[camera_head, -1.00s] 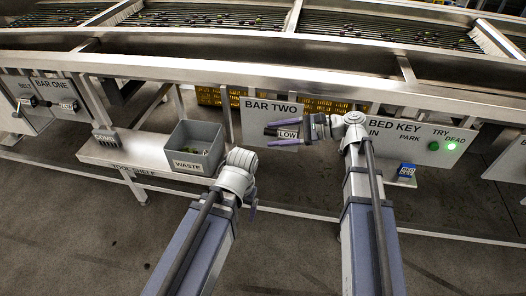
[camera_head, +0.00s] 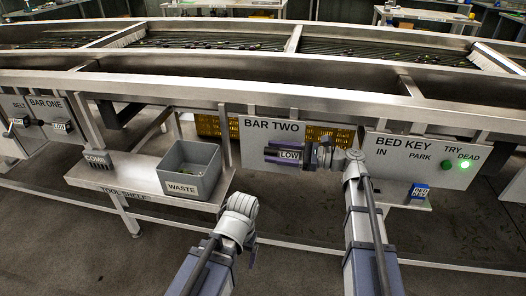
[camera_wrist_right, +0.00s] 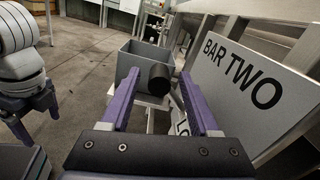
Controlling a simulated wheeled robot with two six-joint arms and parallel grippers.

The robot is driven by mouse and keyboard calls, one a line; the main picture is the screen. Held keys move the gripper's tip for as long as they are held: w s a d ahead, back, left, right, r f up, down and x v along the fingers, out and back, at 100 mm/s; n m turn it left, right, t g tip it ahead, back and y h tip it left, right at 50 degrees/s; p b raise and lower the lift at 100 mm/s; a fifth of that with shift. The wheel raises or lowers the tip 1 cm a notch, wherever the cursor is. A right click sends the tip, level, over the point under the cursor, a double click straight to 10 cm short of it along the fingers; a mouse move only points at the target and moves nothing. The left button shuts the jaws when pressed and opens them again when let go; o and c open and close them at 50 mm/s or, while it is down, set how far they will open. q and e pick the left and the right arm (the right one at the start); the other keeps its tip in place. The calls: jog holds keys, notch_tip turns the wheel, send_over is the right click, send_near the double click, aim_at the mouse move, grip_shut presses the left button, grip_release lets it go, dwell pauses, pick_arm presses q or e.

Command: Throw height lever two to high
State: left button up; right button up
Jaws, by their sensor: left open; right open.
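The BAR TWO panel (camera_head: 262,126) hangs under the front rail, with a LOW label (camera_head: 289,155) on it. The lever's shaft is mostly hidden. My left gripper (camera_head: 252,256) hangs lower, in front of the shelf, away from the panel.
A grey WASTE bin (camera_head: 189,170) stands on the tool shelf (camera_head: 130,178) left of the panel, with a COMB holder (camera_head: 97,161) further left. The BED KEY panel (camera_head: 425,160) with a lit green lamp (camera_head: 464,164) is right of my right wrist.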

aim_at(269, 152)
jog(key=shift+x, duration=2.05)
grip_shut()
